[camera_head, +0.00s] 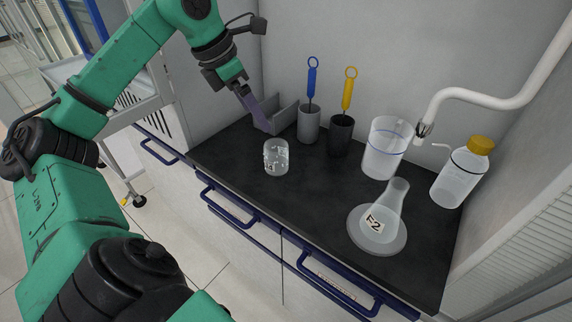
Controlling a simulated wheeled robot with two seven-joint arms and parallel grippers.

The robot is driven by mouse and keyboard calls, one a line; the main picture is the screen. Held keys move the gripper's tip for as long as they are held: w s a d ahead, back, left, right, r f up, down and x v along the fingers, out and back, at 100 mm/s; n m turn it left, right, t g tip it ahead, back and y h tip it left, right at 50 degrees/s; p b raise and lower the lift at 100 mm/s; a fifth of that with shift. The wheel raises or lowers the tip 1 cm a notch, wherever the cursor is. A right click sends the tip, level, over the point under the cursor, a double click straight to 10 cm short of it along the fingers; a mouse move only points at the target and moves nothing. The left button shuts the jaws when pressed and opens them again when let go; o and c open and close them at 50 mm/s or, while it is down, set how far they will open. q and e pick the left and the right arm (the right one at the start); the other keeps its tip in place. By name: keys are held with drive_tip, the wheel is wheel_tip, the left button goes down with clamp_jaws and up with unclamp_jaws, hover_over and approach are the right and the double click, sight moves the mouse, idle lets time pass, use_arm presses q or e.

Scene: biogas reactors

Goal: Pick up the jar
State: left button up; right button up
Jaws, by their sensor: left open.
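A small clear glass jar (276,158) with white bits on it stands upright on the black bench top, left of the middle. My left gripper (253,108) is above and behind the jar, to its upper left in the camera_head view. Its fingers point down toward the grey holder behind the jar. It is open, holds nothing that I can see, and is apart from the jar. My right gripper is not in view.
Behind the jar are a grey box (285,114) and two cups (309,125) (341,136) with blue- and yellow-handled tools. To the right stand a clear beaker (383,150), a flask (388,212) on a round plate, and a yellow-capped bottle (459,178). Bench front left is clear.

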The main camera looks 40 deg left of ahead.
sight(281, 153)
use_arm(q)
drive_tip(key=x, duration=1.5)
drive_tip(key=shift+d+r+p, duration=0.1)
drive_tip(key=shift+d+p, duration=0.1)
drive_tip(key=shift+p, duration=0.1)
drive_tip(key=shift+w, duration=0.1)
drive_tip(key=c, duration=1.4)
wheel_tip(281, 153, up, 20)
drive_tip(key=p, duration=0.6)
drive_tip(key=shift+c, duration=0.2)
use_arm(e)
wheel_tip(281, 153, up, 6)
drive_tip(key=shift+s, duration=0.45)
